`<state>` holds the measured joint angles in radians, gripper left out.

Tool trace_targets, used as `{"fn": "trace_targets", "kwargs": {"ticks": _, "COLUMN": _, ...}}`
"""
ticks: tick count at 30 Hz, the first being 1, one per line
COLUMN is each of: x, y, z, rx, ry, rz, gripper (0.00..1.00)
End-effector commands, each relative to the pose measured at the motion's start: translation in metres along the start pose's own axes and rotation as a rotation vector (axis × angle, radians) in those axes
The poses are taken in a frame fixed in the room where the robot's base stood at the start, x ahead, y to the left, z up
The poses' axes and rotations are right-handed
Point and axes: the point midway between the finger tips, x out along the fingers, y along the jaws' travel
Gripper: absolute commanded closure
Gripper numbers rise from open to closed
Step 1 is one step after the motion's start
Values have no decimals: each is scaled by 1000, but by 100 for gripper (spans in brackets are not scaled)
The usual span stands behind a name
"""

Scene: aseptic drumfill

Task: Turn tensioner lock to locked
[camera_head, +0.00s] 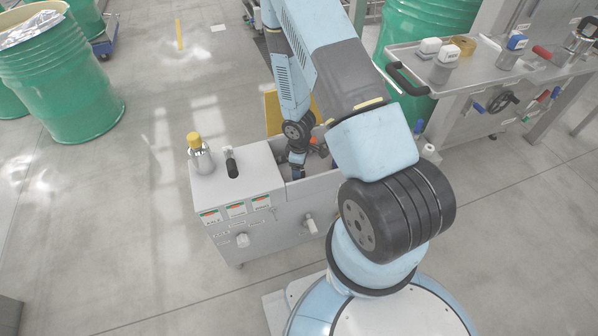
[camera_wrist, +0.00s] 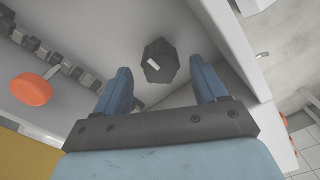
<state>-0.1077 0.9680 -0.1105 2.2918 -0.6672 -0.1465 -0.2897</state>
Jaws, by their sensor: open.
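A dark faceted knob with a white mark (camera_wrist: 159,62) shows in the wrist view and looks like the tensioner lock. It sits on a pale panel inside the machine's open bay. My gripper (camera_wrist: 161,72) is open, with one blue finger on each side of the knob in the picture. I see no clear contact, and the depth between the fingertips and the knob is hard to judge. In the head view my gripper (camera_head: 297,172) reaches down into the bay of the grey machine (camera_head: 270,228). My arm hides part of that bay, and the knob cannot be made out there.
An orange knob (camera_wrist: 31,89) on a metal stem stands left in the wrist view, beside a dark chain (camera_wrist: 62,63). Bay walls close in on the right. The machine top carries a yellow-capped bottle (camera_head: 200,152) and a black handle (camera_head: 231,162). A steel cart (camera_head: 470,75) stands right.

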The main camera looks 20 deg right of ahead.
Motion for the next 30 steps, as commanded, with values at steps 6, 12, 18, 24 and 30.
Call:
{"fn": "trace_targets", "kwargs": {"ticks": 6, "x": -32, "y": 1, "z": -1, "rx": 2, "ry": 4, "rz": 2, "gripper": 29}}
{"fn": "trace_targets", "kwargs": {"ticks": 12, "x": -60, "y": 1, "z": -1, "rx": 2, "ry": 4, "rz": 2, "gripper": 29}}
{"fn": "trace_targets", "kwargs": {"ticks": 18, "x": -86, "y": 1, "z": -1, "rx": 1, "ry": 4, "rz": 2, "gripper": 29}}
{"fn": "trace_targets", "kwargs": {"ticks": 24, "x": -102, "y": 0, "z": -1, "rx": 0, "ry": 3, "rz": 0, "gripper": 29}}
{"fn": "trace_targets", "kwargs": {"ticks": 30, "x": -107, "y": 0, "z": -1, "rx": 0, "ry": 1, "rz": 0, "gripper": 29}}
